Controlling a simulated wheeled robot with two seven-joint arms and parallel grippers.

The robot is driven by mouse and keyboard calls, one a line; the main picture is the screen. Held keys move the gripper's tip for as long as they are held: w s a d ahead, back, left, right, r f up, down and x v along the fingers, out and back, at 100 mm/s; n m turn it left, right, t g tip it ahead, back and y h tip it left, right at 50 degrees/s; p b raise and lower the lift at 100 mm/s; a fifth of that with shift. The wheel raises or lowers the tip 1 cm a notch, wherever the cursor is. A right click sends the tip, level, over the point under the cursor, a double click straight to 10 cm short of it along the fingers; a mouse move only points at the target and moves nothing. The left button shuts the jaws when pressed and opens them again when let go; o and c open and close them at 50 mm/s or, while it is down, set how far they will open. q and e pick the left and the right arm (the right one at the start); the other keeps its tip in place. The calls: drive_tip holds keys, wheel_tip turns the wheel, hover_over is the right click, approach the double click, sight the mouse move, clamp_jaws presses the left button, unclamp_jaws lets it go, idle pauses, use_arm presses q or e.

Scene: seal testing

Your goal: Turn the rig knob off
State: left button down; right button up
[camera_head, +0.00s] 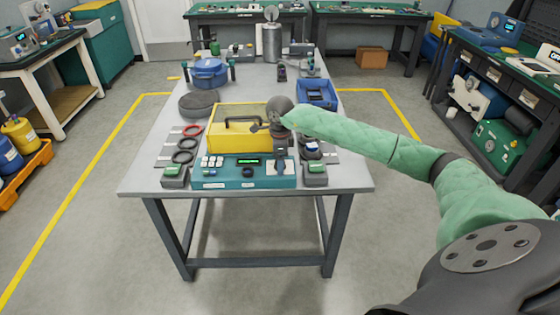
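The teal rig control panel (225,181) sits at the near edge of the grey table, with a lit green display and a row of white buttons. A dark round knob (247,172) shows below the display. A pale plate at the panel's right end is partly hidden by my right gripper (281,166), so any control there is hard to make out. My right arm, in a green sleeve, reaches in from the right. Its gripper points down over that plate, to the right of the dark knob. Its fingers are too small to tell open from shut. My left gripper is not in view.
A yellow case (227,139) with a dark handle stands right behind the panel. Small grey boxes with green tops flank it, left (175,177) and right (315,176). Rings (185,156) lie at left. A blue pot (210,73) and blue tray (317,95) stand farther back.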

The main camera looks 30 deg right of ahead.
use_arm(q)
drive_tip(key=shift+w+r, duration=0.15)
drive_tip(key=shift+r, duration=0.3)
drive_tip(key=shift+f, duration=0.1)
use_arm(e)
drive_tip(key=shift+f+m, duration=0.1)
drive_tip(key=shift+m, duration=1.1)
drive_tip(key=m, duration=0.5)
drive_tip(key=shift+m, duration=0.3)
